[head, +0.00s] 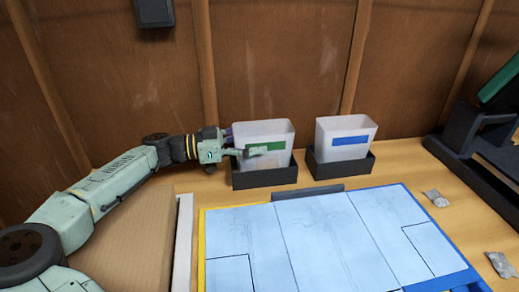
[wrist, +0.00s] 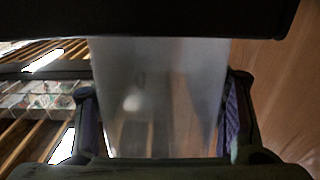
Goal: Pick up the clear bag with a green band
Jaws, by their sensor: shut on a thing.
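The clear bag with a green band (head: 276,160) is a translucent, box-shaped container standing upright in a dark holder (head: 265,179) at the back of the table. My gripper (head: 246,143) reaches it from the left, with one finger across its front by the green band and the other behind it, mostly hidden. In the wrist view, the bag's cloudy side (wrist: 165,90) fills the space between the two purple-padded fingers (wrist: 160,115). My gripper is shut on the bag. The bag's bottom is hidden by the holder, so I cannot tell whether it is lifted at all.
A similar clear bag with a blue band (head: 343,145) stands in its own holder to the right. A pale blue work mat (head: 330,235) lies in front. Small grey packets (head: 435,198) lie at the right. A cardboard box (head: 135,235) is below my arm; a wooden wall (head: 280,60) is behind.

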